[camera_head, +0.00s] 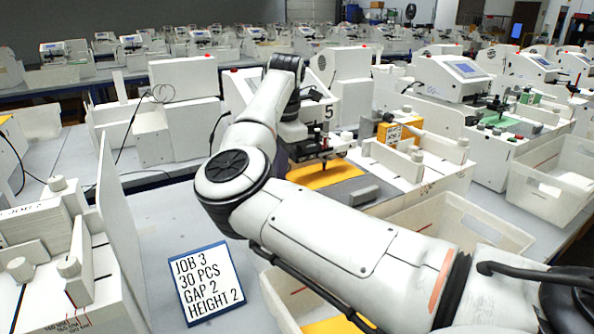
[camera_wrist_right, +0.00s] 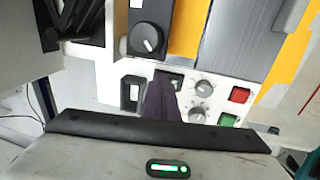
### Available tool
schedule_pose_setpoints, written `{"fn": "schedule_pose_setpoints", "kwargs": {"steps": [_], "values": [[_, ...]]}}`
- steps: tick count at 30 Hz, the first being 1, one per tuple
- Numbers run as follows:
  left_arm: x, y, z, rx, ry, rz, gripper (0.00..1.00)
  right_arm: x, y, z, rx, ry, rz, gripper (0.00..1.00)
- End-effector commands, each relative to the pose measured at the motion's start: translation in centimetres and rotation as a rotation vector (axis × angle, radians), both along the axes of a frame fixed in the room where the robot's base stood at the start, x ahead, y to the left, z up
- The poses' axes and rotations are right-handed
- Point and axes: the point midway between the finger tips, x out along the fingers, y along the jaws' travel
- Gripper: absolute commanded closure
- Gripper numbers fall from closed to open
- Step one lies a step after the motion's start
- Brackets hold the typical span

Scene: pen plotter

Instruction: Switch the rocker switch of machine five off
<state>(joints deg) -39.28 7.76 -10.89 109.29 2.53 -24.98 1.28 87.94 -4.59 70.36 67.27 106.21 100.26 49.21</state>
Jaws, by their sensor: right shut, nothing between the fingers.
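Machine five (camera_head: 329,112) bears the number 5 and stands behind my right arm in the head view. The wrist view shows its white control panel from close up. I cannot tell whether the fingertips touch the panel, nor which way the rocker is tipped. My left gripper is out of view.
A black knob (camera_wrist_right: 146,38) stands above the switch. Two grey knobs (camera_wrist_right: 204,88), a red button (camera_wrist_right: 240,95) and a green button (camera_wrist_right: 228,120) lie to the right.

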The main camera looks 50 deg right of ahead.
Motion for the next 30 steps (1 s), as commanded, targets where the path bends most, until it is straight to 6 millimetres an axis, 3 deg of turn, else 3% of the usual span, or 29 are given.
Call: {"fn": "schedule_pose_setpoints", "kwargs": {"steps": [19,30], "values": [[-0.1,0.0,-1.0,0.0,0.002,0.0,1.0,-1.9,0.3,-0.7,0.003,0.017,-0.007,1.0],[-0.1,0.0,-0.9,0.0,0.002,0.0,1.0,-1.9,0.4,-0.5,0.003,0.016,-0.005,1.0]]}}
